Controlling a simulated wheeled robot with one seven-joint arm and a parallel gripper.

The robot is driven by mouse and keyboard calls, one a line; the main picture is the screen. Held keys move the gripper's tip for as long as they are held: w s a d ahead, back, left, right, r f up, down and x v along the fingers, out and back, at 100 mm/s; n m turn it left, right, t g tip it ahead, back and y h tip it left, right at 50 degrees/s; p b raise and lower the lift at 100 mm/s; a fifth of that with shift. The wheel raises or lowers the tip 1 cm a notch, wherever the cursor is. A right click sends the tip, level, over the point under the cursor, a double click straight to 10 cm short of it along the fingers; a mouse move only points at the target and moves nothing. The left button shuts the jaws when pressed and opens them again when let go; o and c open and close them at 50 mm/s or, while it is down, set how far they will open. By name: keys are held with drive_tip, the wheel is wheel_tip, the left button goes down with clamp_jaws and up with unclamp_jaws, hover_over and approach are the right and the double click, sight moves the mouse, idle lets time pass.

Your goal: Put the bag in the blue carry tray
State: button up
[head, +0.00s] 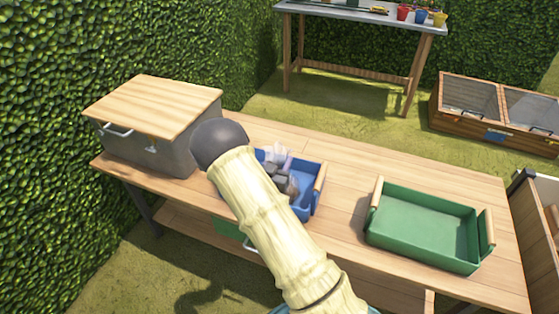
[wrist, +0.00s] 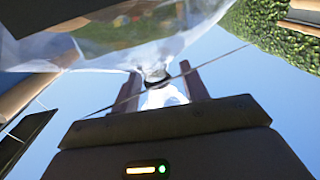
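The blue carry tray (head: 311,199) is on the wooden bench in the head view, partly hidden by my pale arm. My gripper (head: 287,184) is over the tray, mostly behind my arm. The clear, see-through bag (head: 275,155) shows as a pale patch by the tray's far left part. In the wrist view the bag (wrist: 110,35) fills the upper left, and its narrow white neck lies between the two dark fingers of my gripper (wrist: 160,80). I cannot tell whether the bag touches the tray floor.
A green tray (head: 425,226) stands to the right on the bench (head: 345,170). A grey box with a wooden lid (head: 150,105) stands at the left end. A hedge is on the left. The bench top between the two trays is clear.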

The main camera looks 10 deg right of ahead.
drive_tip(key=shift+s+f, duration=0.2)
drive_tip(key=shift+f, duration=0.35)
drive_tip(key=shift+w+r+p, duration=0.2)
drive_tip(key=shift+r+p, duration=0.35)
drive_tip(key=shift+p, duration=0.2)
drive_tip(key=v, duration=1.2)
drive_tip(key=shift+r, duration=0.2)
drive_tip(key=shift+w, duration=0.1)
drive_tip(key=s+d+r+n+g+y, duration=0.2)
drive_tip(key=s+r+n+g+y, duration=0.1)
drive_tip(key=s, duration=0.5)
drive_tip(key=s+d+r+n+g+y, duration=0.3)
drive_tip(key=s+r+g+y, duration=0.2)
drive_tip(key=s+g+y, duration=0.2)
drive_tip(key=shift+s+r+n+g, duration=0.25)
drive_tip(key=shift+s+n+g, duration=0.15)
drive_tip(key=shift+s+g, duration=0.75)
